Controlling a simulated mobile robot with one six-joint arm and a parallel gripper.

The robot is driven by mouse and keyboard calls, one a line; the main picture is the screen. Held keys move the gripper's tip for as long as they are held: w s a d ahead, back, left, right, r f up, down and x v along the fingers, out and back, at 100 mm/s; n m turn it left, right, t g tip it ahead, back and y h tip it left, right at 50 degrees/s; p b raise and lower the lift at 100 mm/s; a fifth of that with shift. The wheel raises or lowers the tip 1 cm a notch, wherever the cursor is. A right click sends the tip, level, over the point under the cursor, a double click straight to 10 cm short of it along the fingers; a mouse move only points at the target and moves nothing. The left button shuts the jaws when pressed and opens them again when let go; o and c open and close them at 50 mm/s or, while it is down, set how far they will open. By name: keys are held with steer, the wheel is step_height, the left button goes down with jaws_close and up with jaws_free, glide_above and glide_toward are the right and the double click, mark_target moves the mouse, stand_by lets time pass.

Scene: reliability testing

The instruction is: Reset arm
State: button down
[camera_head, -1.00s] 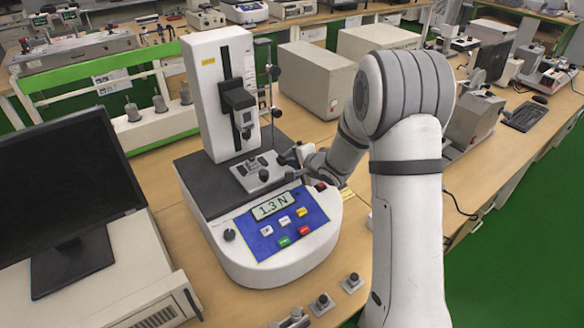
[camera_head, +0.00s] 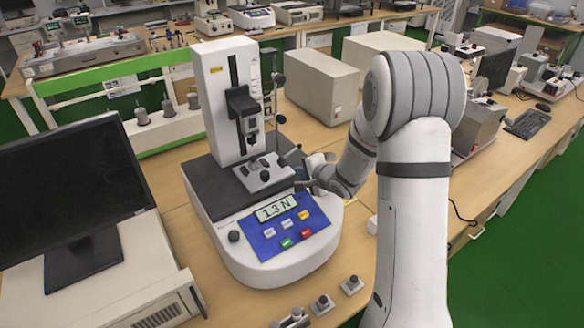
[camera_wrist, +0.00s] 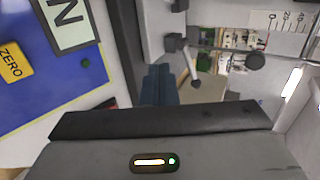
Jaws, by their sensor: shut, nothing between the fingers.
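My gripper (camera_head: 304,182) is at the right side of the white testing machine (camera_head: 224,100), just right of its metal clamp stage (camera_head: 264,174). In the head view the fingers are small and partly hidden by my wrist. In the wrist view my gripper's dark fingertips (camera_wrist: 158,85) are together with nothing between them. The machine's blue panel (camera_head: 280,228) has a display (camera_head: 275,208) reading 1.3 N and several coloured buttons. The yellow ZERO button (camera_wrist: 13,62) and part of the display (camera_wrist: 68,18) show at the left of the wrist view.
A black monitor (camera_head: 68,180) on a white case stands at the left. Small metal parts (camera_head: 322,305) lie at the table's front edge. Beige boxes (camera_head: 320,80) stand behind the machine. A keyboard (camera_head: 528,123) lies at the far right.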

steer(key=s+d+r+n+g+h, duration=0.1)
steer(key=s+d+r+n+h, duration=0.25)
steer(key=s+d+r, duration=0.35)
steer(key=s+d+r+n+g+h, duration=0.15)
steer(key=s+d+r+h, duration=0.3)
steer(key=s, duration=0.45)
steer(key=s+a+r+n+g+y, duration=0.1)
steer(key=s+a+n+g, duration=0.1)
steer(key=s, duration=0.7)
steer(key=s+a+r+n+g+y, duration=0.1)
steer(key=s+a+r+n+g, duration=0.1)
steer(key=s+n, duration=0.3)
steer(key=s, duration=0.4)
steer(key=shift+s, duration=0.25)
